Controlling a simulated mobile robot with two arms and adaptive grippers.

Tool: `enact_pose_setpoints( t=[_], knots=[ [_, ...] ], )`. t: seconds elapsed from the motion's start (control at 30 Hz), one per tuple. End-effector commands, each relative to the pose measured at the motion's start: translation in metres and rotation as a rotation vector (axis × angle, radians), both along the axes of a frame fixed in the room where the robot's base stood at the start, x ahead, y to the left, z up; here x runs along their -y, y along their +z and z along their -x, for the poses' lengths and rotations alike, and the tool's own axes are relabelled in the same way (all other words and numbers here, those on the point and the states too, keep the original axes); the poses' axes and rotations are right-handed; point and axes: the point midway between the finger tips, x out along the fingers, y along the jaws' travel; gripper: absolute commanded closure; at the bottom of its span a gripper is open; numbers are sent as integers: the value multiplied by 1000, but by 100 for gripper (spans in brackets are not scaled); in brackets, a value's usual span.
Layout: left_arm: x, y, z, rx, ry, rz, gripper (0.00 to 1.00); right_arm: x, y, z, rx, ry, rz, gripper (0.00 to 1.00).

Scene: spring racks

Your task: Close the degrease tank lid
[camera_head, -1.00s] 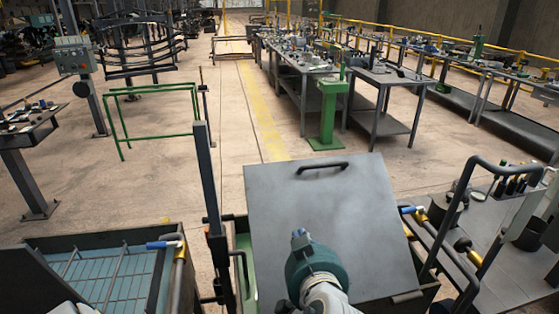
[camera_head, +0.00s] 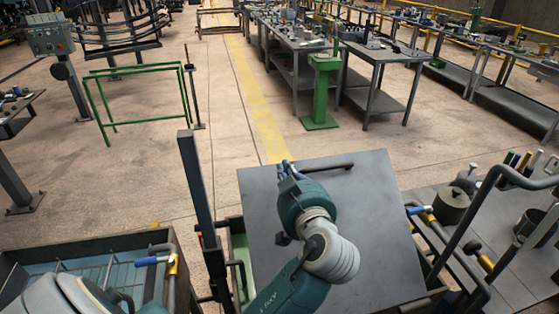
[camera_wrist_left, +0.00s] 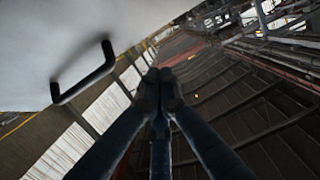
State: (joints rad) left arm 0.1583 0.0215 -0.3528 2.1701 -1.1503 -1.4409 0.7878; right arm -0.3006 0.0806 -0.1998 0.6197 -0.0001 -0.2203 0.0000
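The degrease tank lid (camera_head: 375,225) is a flat grey panel, raised and tilted, with a black bar handle (camera_head: 340,166) near its upper edge. Part of the green-lined tank (camera_head: 238,248) shows at the lid's left; the rest is hidden behind it. My left gripper (camera_head: 288,169) is in front of the lid, beside the left part of the handle, which it hides. In the left wrist view its dark fingers (camera_wrist_left: 160,84) are together with nothing seen between them. The handle (camera_wrist_left: 84,72) shows there to their left, apart from the fingertips in the picture. My right gripper is not in view.
A tank with a wire basket and blue interior (camera_head: 120,275) stands at lower left. A dark upright post (camera_head: 195,185) rises just left of the lid. A bench with pots (camera_head: 455,203) and bent tube rails is at right. Open floor lies beyond the lid.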

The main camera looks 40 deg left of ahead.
Motion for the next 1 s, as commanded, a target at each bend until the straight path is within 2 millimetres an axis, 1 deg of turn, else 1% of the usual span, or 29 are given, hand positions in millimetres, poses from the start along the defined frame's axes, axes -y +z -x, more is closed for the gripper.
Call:
enact_pose_setpoints(
  t=[0.03, 0.17, 0.2, 0.3, 0.5, 0.87, 1.0],
  knots=[
    [-10, 5, -7, -1, 3, -7, 100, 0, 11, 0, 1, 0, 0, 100],
    [-29, 0, -24, -3, 2, -5, 100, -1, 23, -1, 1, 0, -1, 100],
    [-32, -7, -27, -7, 1, -5, 100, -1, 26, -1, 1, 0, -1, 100],
    [-38, -21, -32, -7, 0, -3, 100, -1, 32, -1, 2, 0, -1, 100],
    [-44, -35, -39, -3, 0, 0, 100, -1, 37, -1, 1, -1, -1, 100],
    [-45, -38, -39, -1, 0, 1, 100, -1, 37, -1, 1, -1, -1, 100],
    [-45, -42, -42, -1, 0, 2, 100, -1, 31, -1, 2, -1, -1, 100]
  ],
)
